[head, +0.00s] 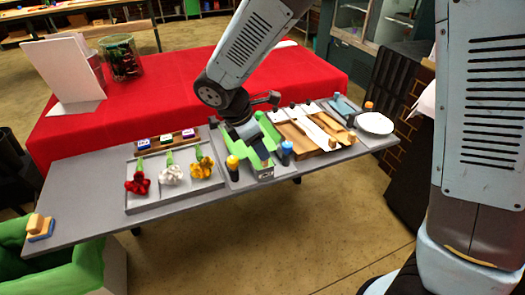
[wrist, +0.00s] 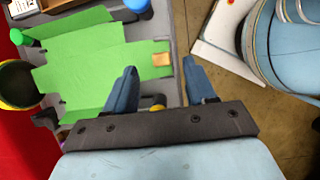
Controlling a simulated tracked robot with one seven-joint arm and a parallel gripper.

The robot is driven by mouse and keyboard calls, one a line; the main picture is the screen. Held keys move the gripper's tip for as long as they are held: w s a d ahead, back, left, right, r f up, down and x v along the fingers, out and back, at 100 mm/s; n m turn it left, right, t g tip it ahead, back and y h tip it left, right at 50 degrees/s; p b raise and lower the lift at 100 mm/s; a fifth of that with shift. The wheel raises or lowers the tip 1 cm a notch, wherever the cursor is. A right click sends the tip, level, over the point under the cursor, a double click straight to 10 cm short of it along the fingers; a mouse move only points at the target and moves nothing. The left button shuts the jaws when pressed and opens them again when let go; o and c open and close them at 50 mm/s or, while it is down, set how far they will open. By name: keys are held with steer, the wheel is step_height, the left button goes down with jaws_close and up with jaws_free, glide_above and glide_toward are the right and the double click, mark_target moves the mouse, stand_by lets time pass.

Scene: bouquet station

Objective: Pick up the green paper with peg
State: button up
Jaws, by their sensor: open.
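The green paper (wrist: 85,62) lies on the grey table in the wrist view, a notched sheet with a tab reaching toward the table's front edge. A tan peg (wrist: 162,60) sits at the end of that tab. My gripper (wrist: 159,67) is open and empty, its two blue fingers either side of the peg's line in this view. I cannot tell its height above the peg. In the head view my gripper (head: 258,152) points down over the green paper (head: 270,130), which it partly covers. I cannot make out the peg there.
A yellow-capped bottle (head: 233,167) and a blue-capped bottle (head: 287,152) stand close on either side. Red, white and yellow flowers (head: 171,174) lie in a tray to the left. Wooden boards (head: 312,135) and a white plate (head: 374,124) are to the right.

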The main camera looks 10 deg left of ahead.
steer(key=x, duration=0.4)
steer(key=shift+f, duration=0.1)
jaws_close()
stand_by(0.4)
